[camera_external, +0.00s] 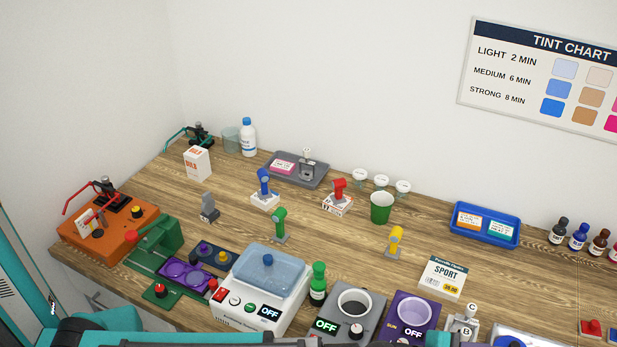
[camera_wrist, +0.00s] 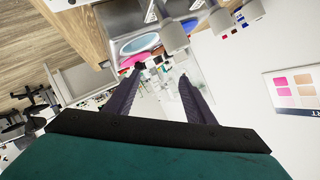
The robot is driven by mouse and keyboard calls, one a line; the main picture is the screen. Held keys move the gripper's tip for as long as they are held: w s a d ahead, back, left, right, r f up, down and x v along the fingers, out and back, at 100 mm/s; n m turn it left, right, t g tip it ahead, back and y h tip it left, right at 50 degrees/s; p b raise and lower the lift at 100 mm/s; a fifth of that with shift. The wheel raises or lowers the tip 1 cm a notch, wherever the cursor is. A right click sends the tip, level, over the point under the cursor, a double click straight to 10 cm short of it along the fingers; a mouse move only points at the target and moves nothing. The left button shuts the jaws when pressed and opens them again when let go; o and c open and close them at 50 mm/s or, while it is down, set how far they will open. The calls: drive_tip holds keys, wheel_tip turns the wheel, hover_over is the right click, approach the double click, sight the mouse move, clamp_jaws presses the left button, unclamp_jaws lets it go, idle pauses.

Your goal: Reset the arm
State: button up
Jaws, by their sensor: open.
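My gripper (camera_wrist: 161,74) shows in the wrist view as two dark fingers spread apart, with nothing between them. Beyond the fingers the room appears tilted, with a white wall at right and a distant counter at top. In the external view, teal parts of my arm (camera_external: 95,329) show along the bottom edge and at the far left. The fingers cannot be made out in that view. No part of my arm there visibly touches the things on the bench.
The wooden bench (camera_external: 335,238) is crowded. A white machine with a blue lid (camera_external: 262,277), a purple unit (camera_external: 405,312) and an orange station (camera_external: 105,230) stand near the front. A green cup (camera_external: 381,208) and a blue tray (camera_external: 470,240) stand farther back. Above is open space.

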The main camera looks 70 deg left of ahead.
drive_tip(key=s+d+f+m+g+h+b, duration=0.1)
drive_tip(key=s+d+f, duration=0.4)
drive_tip(key=d, duration=0.2)
drive_tip(key=s+d+f+m+h+b, duration=0.1)
drive_tip(key=s+d+f+b, duration=0.1)
drive_tip(key=s+d+f, duration=0.4)
drive_tip(key=s+d+f+g, duration=0.2)
drive_tip(key=s+d+f, duration=0.15)
drive_tip(key=f, duration=0.65)
drive_tip(key=s+a+f+n+g+y+p, duration=0.1)
drive_tip(key=s+a+f+n+g+y, duration=0.4)
drive_tip(key=a+f, duration=0.85)
drive_tip(key=s+a+f+n+g+y+p, duration=0.1)
drive_tip(key=s+a+f+n+g, duration=0.1)
drive_tip(key=s+a+f, duration=0.85)
drive_tip(key=s+a+f+n+g+p, duration=0.1)
drive_tip(key=s+a+f+g, duration=0.3)
drive_tip(key=s+a, duration=0.5)
drive_tip(key=s+a+f+n+g+p, duration=0.1)
drive_tip(key=s+a+f+n+g, duration=0.3)
drive_tip(key=s+a, duration=0.6)
drive_tip(key=s+f+g, duration=0.1)
drive_tip(key=s+f, duration=0.1)
drive_tip(key=s, duration=0.1)
drive_tip(key=shift+n, duration=0.3)
